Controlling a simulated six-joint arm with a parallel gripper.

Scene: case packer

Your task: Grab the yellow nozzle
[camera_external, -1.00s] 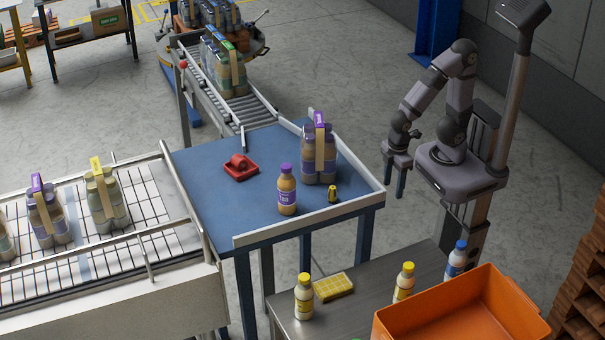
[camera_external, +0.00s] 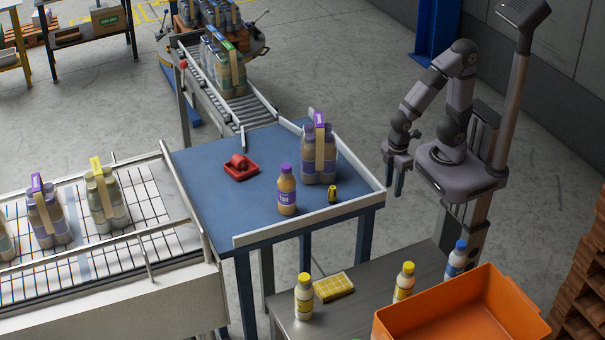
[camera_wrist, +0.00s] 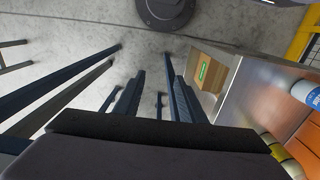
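The yellow nozzle (camera_external: 333,194) is a small yellow piece with a dark part. It stands on the blue table (camera_external: 225,205) near the right front corner, just right of a single purple-capped bottle (camera_external: 287,190) and in front of a purple-topped bottle pack (camera_external: 311,160). My gripper (camera_external: 397,194) hangs pointing down, beyond the table's right edge and apart from the nozzle. In the wrist view, its two dark fingers stand apart with only floor between them (camera_wrist: 153,75). The nozzle is not visible in the wrist view.
A raised white rim (camera_external: 310,227) borders the table's front and right. A red tray (camera_external: 241,171) sits farther left. The steel bench (camera_external: 345,317) in front holds yellow-capped bottles (camera_external: 304,297), a yellow tray (camera_external: 333,287) and an orange bin (camera_external: 400,325).

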